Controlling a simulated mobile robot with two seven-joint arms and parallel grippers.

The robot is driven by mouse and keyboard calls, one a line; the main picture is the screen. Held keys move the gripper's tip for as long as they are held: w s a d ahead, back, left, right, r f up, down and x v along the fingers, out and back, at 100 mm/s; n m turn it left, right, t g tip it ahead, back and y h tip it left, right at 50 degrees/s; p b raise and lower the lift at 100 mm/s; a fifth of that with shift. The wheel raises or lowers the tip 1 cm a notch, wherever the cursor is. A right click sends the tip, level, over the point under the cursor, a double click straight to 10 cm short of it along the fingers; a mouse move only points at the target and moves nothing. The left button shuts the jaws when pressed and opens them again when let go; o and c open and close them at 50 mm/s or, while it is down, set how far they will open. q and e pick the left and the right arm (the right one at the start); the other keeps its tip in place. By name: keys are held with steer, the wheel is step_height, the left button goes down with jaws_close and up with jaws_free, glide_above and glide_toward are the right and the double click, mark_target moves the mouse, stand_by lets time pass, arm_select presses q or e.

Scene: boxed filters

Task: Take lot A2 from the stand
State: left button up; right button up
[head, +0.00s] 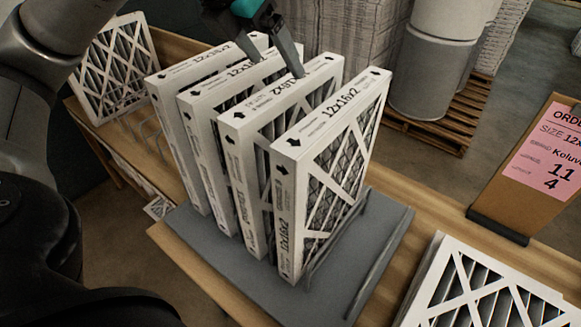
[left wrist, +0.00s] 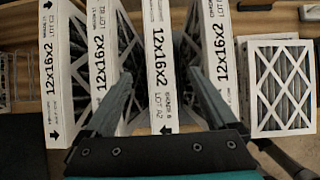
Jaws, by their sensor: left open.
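Several white-framed filters stand upright side by side on a grey stand (head: 385,262). In the left wrist view the filter marked LOT A2 (left wrist: 160,60) stands in the middle. It appears to be the third from the left in the head view (head: 258,103). My left gripper (head: 287,68) is over its top edge, open. In the left wrist view, its fingers (left wrist: 158,80) lie on either side of LOT A2, with gaps to it. A filter marked LOT B2 (left wrist: 98,50) stands to its left and another filter (left wrist: 216,45) to its right. My right gripper is not in view.
Another filter (head: 115,70) leans at the back left near a wire rack (head: 148,135). More filters (head: 480,290) lie at the front right. A pink order card (head: 548,160) stands at the right.

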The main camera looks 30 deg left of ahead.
mark_target(288, 84)
arm_select(q)
steer(key=x, duration=0.7)
steer(key=shift+x, duration=2.75)
steer(key=shift+s, duration=0.15)
steer(key=shift+c, duration=0.3)
jaws_close()
